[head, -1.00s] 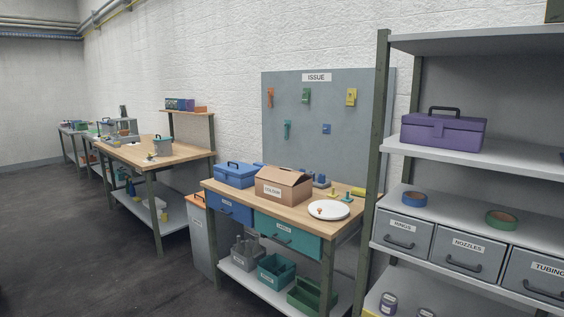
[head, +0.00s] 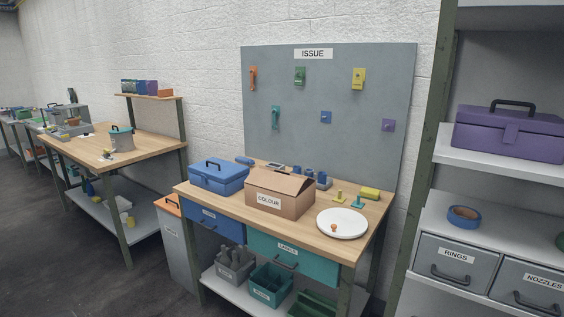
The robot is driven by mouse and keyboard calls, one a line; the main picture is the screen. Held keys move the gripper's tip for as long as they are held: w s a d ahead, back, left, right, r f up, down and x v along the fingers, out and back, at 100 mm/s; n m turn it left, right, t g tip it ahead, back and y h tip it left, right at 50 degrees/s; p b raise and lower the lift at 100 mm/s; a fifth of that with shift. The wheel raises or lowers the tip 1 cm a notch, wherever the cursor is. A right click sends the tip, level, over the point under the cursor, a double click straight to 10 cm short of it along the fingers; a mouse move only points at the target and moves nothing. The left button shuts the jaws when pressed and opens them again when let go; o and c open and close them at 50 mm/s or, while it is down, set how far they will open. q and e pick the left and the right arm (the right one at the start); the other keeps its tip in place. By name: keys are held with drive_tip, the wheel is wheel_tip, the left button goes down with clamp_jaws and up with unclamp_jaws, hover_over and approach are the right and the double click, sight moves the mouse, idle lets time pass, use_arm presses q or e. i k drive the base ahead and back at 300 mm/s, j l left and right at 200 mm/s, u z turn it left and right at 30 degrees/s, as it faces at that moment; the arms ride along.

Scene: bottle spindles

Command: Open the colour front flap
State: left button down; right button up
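A brown cardboard box (head: 279,193) labelled COLOUR stands on the wooden workbench (head: 222,201) under the ISSUE board. Its top flaps look folded in to a low peak, and the front flap slopes toward me above the label. I cannot see inside the box. Neither of my grippers shows in the head view.
A blue toolbox (head: 218,177) stands left of the box, and a white round plate (head: 342,223) with a small orange piece lies to its right. Small yellow and teal parts lie behind the plate. A grey shelf unit (head: 497,222) stands at the right. Dark floor is clear at the left front.

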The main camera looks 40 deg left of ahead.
sight(287, 184)
drive_tip(key=i+j+z, duration=0.2)
drive_tip(key=j, duration=1)
drive_tip(key=j+z, duration=0.25)
drive_tip(key=j, duration=1)
drive_tip(key=i, duration=0.05)
